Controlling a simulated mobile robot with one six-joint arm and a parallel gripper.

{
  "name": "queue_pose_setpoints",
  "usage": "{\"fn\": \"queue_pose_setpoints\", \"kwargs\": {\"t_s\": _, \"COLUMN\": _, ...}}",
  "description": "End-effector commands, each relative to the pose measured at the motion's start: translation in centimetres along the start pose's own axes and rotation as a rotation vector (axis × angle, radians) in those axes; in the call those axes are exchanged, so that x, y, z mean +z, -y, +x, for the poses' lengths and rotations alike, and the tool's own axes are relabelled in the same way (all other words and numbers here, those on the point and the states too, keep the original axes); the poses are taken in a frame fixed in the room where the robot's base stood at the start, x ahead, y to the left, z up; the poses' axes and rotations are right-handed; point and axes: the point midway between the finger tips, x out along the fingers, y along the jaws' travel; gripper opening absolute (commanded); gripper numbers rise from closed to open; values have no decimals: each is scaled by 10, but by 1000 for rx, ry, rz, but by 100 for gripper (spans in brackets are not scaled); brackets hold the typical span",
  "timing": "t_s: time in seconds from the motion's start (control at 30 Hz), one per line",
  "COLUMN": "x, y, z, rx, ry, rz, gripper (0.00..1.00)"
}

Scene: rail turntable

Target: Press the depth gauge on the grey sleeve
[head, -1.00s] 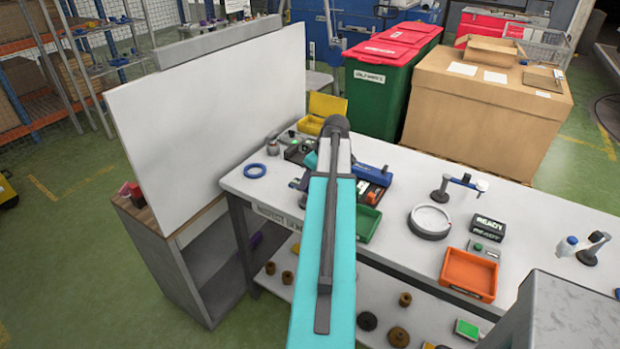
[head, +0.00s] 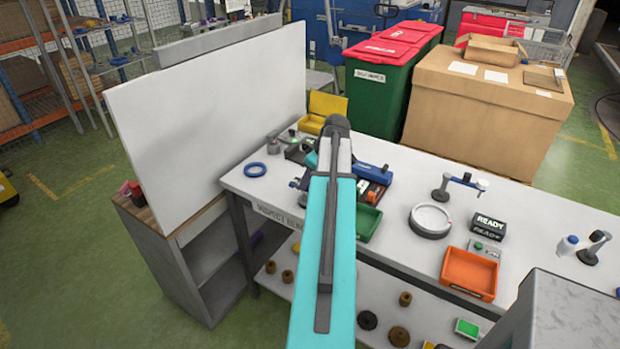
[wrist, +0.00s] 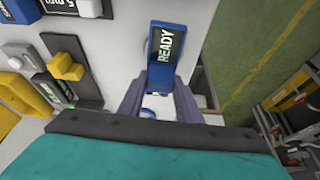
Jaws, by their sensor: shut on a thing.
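In the wrist view my gripper (wrist: 163,88) is shut on a blue housing with a dark display reading READY, which I take to be the depth gauge (wrist: 155,72). It is held between the two purple-grey fingers, over the pale bench top. In the head view my arm hides the gripper and the gauge. A small grey cylinder (head: 272,147) stands at the back left of the bench. I cannot tell whether it is the grey sleeve. No sleeve is clear in the wrist view, and I cannot see whether the gauge touches anything.
A blue ring (head: 255,170) lies near the bench's left end, beside a white upright panel (head: 210,120). A green tray (head: 368,222), an orange tray (head: 468,275) and a round grey dish (head: 430,220) are to the right. A yellow bin (head: 325,108) stands behind.

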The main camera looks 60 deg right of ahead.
Motion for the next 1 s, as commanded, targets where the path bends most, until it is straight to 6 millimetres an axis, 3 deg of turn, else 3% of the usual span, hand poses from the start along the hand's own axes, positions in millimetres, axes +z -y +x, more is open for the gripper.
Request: {"fn": "queue_pose_setpoints", "kwargs": {"t_s": 1.0, "x": 3, "y": 0, "z": 6, "rx": 1, "ry": 0, "rz": 1, "gripper": 13}}
